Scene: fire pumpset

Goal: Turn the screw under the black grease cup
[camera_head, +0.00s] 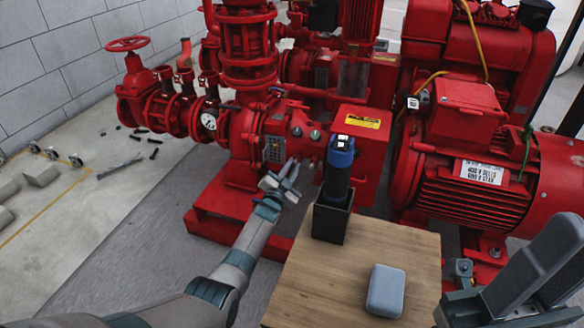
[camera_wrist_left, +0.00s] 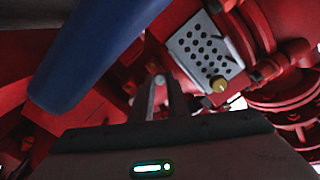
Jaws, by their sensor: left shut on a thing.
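My left gripper (camera_head: 291,168) reaches in at the red pump casing, just left of the black holder. In the left wrist view its narrow fingers (camera_wrist_left: 160,98) are close together, shut on a small grey end that I take to be the screw (camera_wrist_left: 160,79). Most of the screw is hidden by the fingers. Two small dark, round fittings, the left one (camera_head: 297,131) and the right one (camera_head: 315,134), sit on the casing above the gripper. I cannot tell which is the black grease cup. My right gripper (camera_head: 510,285) is at the lower right, away from the pump.
A blue-topped black cylinder (camera_head: 340,160) stands in a black holder (camera_head: 330,222) close right of my left gripper. The holder and a grey rounded box (camera_head: 385,290) are on a wooden table (camera_head: 330,280). A red motor (camera_head: 490,180) stands at the right. A perforated plate (camera_wrist_left: 204,50) is near the fingers.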

